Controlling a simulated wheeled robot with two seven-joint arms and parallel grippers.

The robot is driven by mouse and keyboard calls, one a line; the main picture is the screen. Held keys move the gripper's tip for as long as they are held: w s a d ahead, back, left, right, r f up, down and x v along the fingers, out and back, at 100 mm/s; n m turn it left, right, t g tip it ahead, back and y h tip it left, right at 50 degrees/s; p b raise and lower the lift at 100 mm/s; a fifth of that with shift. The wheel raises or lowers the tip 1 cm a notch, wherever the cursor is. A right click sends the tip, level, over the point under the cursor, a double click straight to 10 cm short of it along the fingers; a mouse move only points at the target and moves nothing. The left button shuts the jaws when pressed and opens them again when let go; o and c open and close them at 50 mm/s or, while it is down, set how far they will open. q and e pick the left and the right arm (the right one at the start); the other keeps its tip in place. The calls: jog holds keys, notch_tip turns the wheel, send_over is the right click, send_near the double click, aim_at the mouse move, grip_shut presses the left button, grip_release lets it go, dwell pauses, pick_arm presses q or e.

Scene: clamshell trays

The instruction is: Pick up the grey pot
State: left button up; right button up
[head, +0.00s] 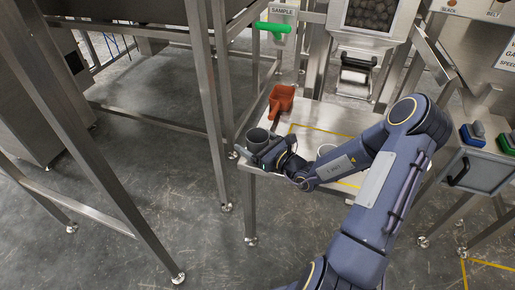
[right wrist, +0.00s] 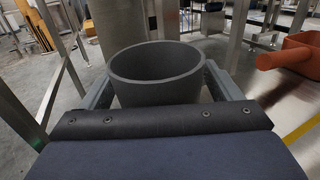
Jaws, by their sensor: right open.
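The grey pot (head: 257,136) stands upright at the left end of the steel table, its round mouth facing up. In the right wrist view the pot (right wrist: 158,88) is straight ahead, empty-looking as far as its dark inside shows. My right gripper (head: 257,149) is at the pot, low and open. In the right wrist view its two fingers reach along the left and right sides of the pot, which sits between them. The pot's lower part is hidden behind the gripper body, and I cannot tell whether either finger touches it. My left gripper is not in view.
An orange scoop (head: 281,101) lies behind the pot on the steel table (head: 322,115); its handle points towards the pot in the right wrist view. A steel frame leg (head: 207,95) stands close left.

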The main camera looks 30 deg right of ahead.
aim_at(250, 131)
jog(key=shift+w, duration=0.15)
jog(key=c, duration=1)
jog(key=shift+r, duration=0.5)
notch_tip(250, 131, up, 2)
jog(key=shift+r+p, duration=0.2)
jog(key=shift+p, duration=0.6)
jog(key=s+a+r+p, duration=0.3)
jog(key=s+r, duration=0.6)
jog(key=s, duration=0.4)
jog(key=shift+s+a+r+p, duration=0.15)
jog(key=shift+a+r+p, duration=0.25)
jog(key=shift+a, duration=0.45)
